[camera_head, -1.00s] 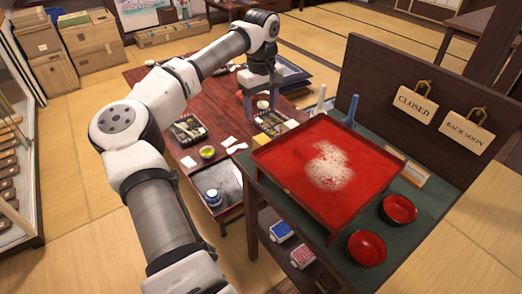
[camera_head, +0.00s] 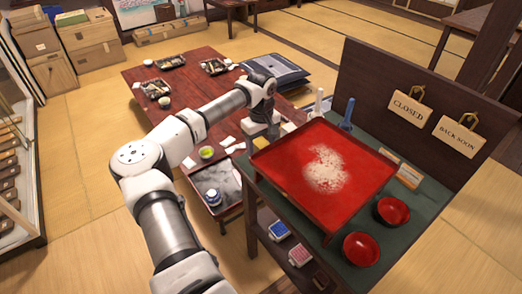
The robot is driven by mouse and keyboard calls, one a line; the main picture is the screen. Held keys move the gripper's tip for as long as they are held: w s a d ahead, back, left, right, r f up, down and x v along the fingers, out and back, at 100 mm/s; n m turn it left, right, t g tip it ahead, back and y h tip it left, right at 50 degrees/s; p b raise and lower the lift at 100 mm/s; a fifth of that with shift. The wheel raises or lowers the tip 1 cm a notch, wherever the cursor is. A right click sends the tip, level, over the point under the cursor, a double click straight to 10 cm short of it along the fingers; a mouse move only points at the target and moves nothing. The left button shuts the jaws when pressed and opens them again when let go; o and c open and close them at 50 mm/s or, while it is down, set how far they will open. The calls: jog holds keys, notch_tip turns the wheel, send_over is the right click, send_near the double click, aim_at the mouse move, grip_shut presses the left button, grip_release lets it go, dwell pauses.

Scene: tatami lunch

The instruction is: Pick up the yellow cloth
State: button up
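The red tray (camera_head: 362,200) with white powder fills most of the stand (camera_head: 420,209). A white upright item (camera_head: 318,103) and a blue one (camera_head: 348,113) stand behind it. Two red bowls (camera_head: 392,210) (camera_head: 361,249) sit in front. The low table (camera_head: 205,108) holds boxed lunches.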

aim_at(261, 142)
jog(key=c, duration=1.1)
notch_tip(261, 142, up, 20)
jog(key=b, duration=0.3)
jog(key=o, duration=0.5)
jog(key=shift+c, duration=0.2)
jog(key=c, duration=0.3)
